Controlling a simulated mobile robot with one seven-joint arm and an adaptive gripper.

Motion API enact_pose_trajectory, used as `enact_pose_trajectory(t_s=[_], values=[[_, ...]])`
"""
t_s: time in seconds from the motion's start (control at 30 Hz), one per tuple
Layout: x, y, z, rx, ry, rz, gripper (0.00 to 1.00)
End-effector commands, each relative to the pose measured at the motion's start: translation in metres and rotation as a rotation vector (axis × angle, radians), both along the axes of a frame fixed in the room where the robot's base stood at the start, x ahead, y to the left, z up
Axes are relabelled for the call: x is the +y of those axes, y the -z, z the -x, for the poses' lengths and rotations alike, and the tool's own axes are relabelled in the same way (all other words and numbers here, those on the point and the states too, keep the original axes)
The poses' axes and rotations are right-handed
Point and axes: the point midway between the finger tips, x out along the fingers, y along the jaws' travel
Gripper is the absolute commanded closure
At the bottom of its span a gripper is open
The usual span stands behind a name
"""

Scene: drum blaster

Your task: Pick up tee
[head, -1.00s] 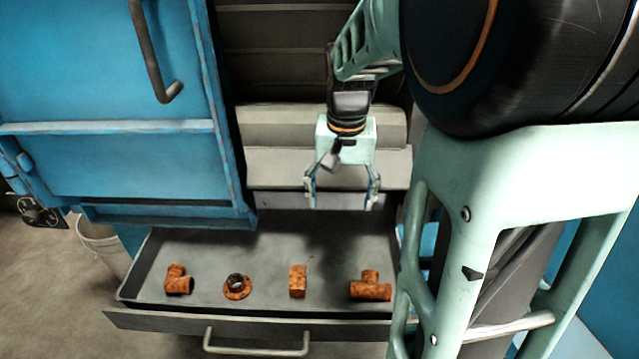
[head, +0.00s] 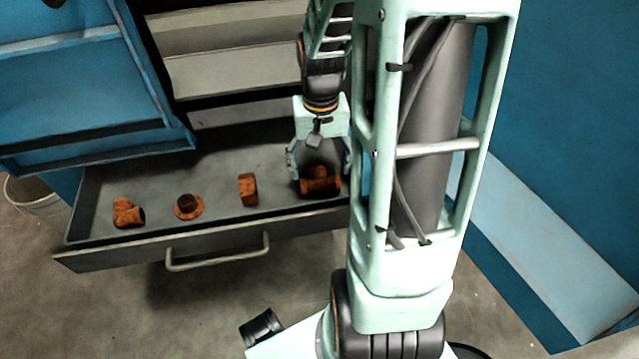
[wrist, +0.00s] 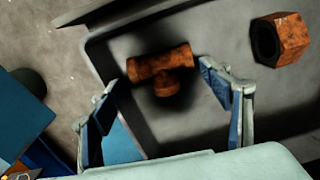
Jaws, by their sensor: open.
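The tee (head: 318,184) is a rusty orange-brown T-shaped pipe piece lying in the right end of the open drawer. It also shows in the wrist view (wrist: 160,66), its long run across the picture and its short branch pointing down toward my gripper. My gripper (head: 319,172) is open and empty, just above the tee. In the wrist view its two blue-padded fingers (wrist: 157,76) are spread to the left and right of the tee, with space on both sides. The head view does not show clearly how much height is left between fingertips and tee.
The grey drawer (head: 215,238) also holds a rusty elbow (head: 127,212), a flanged round piece (head: 188,206) and a hexagonal piece (head: 248,189), which is right of the tee in the wrist view (wrist: 281,38). A blue door (head: 80,90) stands at left. A bucket (head: 37,195) is on the floor.

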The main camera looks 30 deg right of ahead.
Motion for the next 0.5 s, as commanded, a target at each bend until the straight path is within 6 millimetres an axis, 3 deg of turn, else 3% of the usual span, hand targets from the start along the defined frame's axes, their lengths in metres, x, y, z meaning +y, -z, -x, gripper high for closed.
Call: enact_pose_trajectory(t_s=[0.3, 0.5], values=[[-0.001, 0.045, -0.006, 0.002, 0.000, -0.001, 0.29], [-0.001, 0.050, -0.006, -0.002, 0.001, 0.001, 0.29]])
